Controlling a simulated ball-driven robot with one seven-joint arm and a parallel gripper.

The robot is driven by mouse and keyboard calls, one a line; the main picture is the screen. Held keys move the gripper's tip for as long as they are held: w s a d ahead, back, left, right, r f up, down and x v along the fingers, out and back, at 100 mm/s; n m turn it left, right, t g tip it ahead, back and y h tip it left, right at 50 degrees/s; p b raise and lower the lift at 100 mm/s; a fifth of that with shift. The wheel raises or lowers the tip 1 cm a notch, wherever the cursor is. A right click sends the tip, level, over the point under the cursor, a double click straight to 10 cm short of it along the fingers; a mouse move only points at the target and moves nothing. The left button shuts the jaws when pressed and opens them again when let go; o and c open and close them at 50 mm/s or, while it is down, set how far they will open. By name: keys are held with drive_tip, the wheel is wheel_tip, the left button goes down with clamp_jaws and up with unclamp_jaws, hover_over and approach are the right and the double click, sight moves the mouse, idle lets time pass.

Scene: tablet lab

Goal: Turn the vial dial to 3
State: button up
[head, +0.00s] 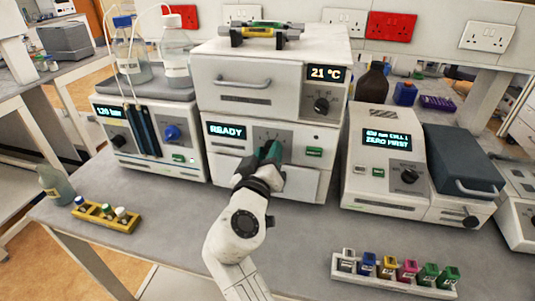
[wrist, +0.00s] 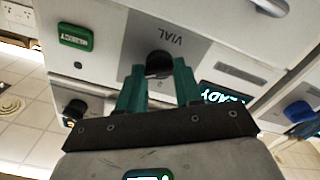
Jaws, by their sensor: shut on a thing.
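The vial dial (wrist: 159,63) is a black knob on a grey panel marked VIAL, seen upside down in the wrist view. In the head view it is hidden behind my gripper (head: 268,152). My gripper (wrist: 160,84) has green fingers, one on each side of the dial, and is shut on it. The dial sits on the lower white unit (head: 217,167), whose display (head: 227,131) reads READY. The dial's pointer and the number it stands at cannot be made out.
A green button (wrist: 75,36) sits beside the dial panel. Above is an oven unit (head: 245,82) showing 21 °C with its own knob (head: 321,105). A pump (head: 150,130) stands left, a photometer (head: 385,150) right. Vial racks (head: 105,218) (head: 395,285) lie on the front bench.

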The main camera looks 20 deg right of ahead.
drive_tip(key=shift+n, duration=0.3)
drive_tip(key=n+p, duration=0.1)
drive_tip(key=n, duration=0.2)
drive_tip(key=shift+a+n+p, duration=0.1)
drive_tip(key=shift+n+p, duration=0.55)
drive_tip(key=shift+n, duration=1.45)
drive_tip(key=shift+f, duration=0.1)
drive_tip(key=o, duration=1)
drive_tip(key=shift+o, duration=0.2)
drive_tip(key=b+v, duration=0.2)
drive_tip(key=v, duration=0.8)
drive_tip(key=shift+s+a, duration=0.25)
